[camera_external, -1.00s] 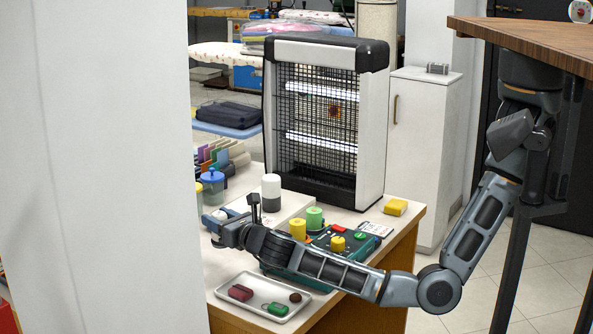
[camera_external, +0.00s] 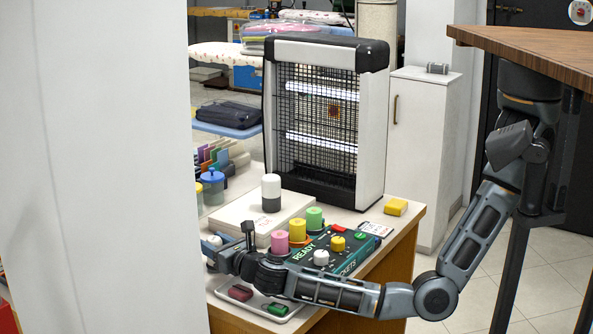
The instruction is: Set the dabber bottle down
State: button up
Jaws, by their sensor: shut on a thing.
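My gripper (camera_external: 214,253) is low over the left front of the counter (camera_external: 399,247), at the edge of the white wall panel. It is shut, but its fingertips and what they hold are mostly hidden. A small pale, bluish-white part (camera_external: 212,240) shows right at the fingers; I take it for the held dabber bottle, though its shape is not clear. Whether its base touches the counter cannot be seen. My forearm passes in front of the metal tray (camera_external: 230,299), which holds a maroon item (camera_external: 240,292) and a green item (camera_external: 277,309).
The white wall panel (camera_external: 95,170) hides the counter's left side. A white box (camera_external: 240,213) bears a white-and-grey cylinder (camera_external: 271,193). A "READY TICKETS" panel (camera_external: 318,246) with coloured cylinders lies right of my gripper. A caged heater (camera_external: 371,130) stands behind. A yellow block (camera_external: 396,207) sits at right.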

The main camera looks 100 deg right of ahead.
jog(key=o, duration=1.1)
jog(key=shift+o, duration=0.2)
jog(key=shift+r, duration=0.1)
jog(key=p+v, duration=0.1)
jog(key=v, duration=1.1)
jog(key=shift+r, duration=0.1)
